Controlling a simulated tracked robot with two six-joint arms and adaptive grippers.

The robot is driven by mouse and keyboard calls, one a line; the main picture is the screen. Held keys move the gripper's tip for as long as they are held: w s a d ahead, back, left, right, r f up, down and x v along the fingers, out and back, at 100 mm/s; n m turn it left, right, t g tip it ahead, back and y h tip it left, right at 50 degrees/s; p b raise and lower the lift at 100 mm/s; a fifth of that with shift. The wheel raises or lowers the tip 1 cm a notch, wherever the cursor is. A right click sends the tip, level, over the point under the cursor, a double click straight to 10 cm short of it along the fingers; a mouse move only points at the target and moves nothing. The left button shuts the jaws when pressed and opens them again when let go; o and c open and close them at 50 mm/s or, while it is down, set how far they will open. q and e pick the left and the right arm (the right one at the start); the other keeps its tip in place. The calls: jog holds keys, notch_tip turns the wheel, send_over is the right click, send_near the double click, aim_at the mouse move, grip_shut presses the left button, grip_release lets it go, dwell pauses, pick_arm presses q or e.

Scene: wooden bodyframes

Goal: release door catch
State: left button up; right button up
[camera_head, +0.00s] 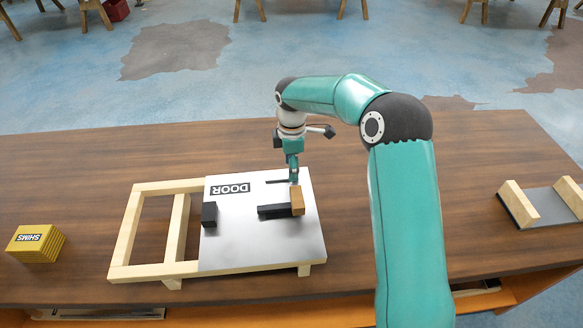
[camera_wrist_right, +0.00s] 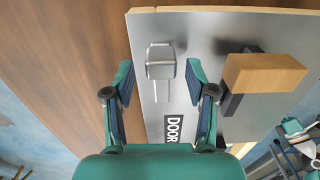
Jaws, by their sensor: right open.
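A silver door panel (camera_head: 262,245) marked DOOR lies flat on a wooden frame (camera_head: 130,230). It also shows in the wrist view (camera_wrist_right: 215,28). A small grey metal catch (camera_wrist_right: 160,62) with a narrow stem sits on the panel; in the head view only a thin dark bar (camera_head: 274,182) shows there, and my gripper hides the rest. My right gripper (camera_head: 293,181) points down at the panel, open. In the wrist view its fingertips (camera_wrist_right: 160,70) lie either side of the catch; I cannot tell whether they touch it. My left gripper is not in view.
A wooden block (camera_head: 298,201) on a black bar (camera_head: 272,211) stands close beside my right gripper. A black block (camera_head: 209,214) sits at the panel's left edge. Yellow shims (camera_head: 36,244) lie at far left, and a grey plate with wooden rails (camera_head: 545,206) at right.

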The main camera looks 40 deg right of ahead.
notch_tip(320, 180, up, 11)
dwell(0.3)
jog(key=shift+f, duration=0.15)
dwell(0.3)
